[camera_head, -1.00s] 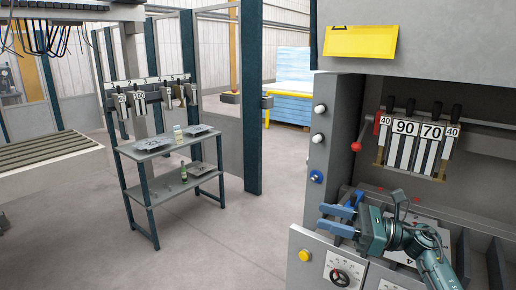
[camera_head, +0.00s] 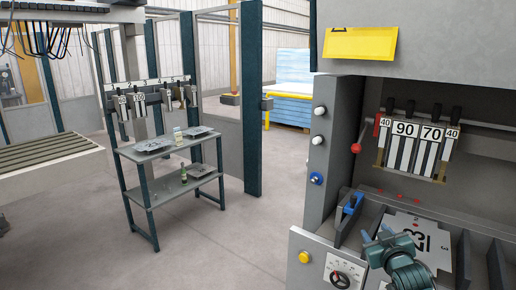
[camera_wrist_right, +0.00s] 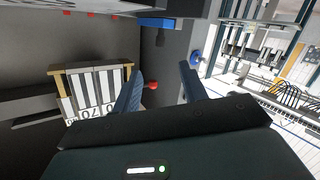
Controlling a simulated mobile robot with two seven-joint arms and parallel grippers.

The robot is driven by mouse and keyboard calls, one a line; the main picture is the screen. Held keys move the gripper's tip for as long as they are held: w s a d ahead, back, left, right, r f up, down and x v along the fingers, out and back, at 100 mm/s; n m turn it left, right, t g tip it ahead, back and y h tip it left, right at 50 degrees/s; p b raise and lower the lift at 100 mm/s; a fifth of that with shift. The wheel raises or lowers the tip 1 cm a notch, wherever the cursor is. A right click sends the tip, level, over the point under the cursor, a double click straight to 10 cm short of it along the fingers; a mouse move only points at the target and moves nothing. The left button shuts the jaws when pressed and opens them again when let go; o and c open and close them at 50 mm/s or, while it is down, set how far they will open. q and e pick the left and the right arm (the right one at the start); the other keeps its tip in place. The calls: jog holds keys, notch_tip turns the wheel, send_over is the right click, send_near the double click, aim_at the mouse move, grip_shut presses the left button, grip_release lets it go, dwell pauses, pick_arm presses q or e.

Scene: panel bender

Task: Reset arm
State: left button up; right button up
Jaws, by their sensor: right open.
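My right gripper (camera_wrist_right: 160,68) is open, with two blue fingers apart and nothing between them. My left gripper is in neither view.
The grey machine holds numbered tool blocks (camera_head: 417,146) in its recess. A blue clamp-like part (camera_head: 350,203) and a printed plate (camera_head: 414,231) lie near my right arm. A two-tier shelf table (camera_head: 168,148) stands at left. The floor between (camera_head: 240,220) is clear.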

jog(key=s+a+f+g+y, duration=0.1)
jog(key=s+a+f+g, duration=0.1)
jog(key=s+a+f, duration=0.4)
jog(key=s+a+f+g+y, duration=0.2)
jog(key=s+a+f, duration=0.5)
jog(key=s+f, duration=0.7)
jog(key=s, duration=0.6)
jog(key=shift+f+g, duration=0.15)
jog(key=shift+g, duration=0.15)
jog(key=shift+g+y, duration=0.3)
jog(key=shift+g, duration=0.5)
jog(key=s+a, duration=0.1)
jog(key=s, duration=0.2)
jog(key=s+a+f, duration=0.1)
jog(key=s, duration=0.3)
jog(key=s+a, duration=0.1)
jog(key=s, duration=0.2)
jog(key=shift+s+a+f, duration=0.2)
jog(key=shift+f, duration=0.15)
jog(key=shift+c, duration=0.4)
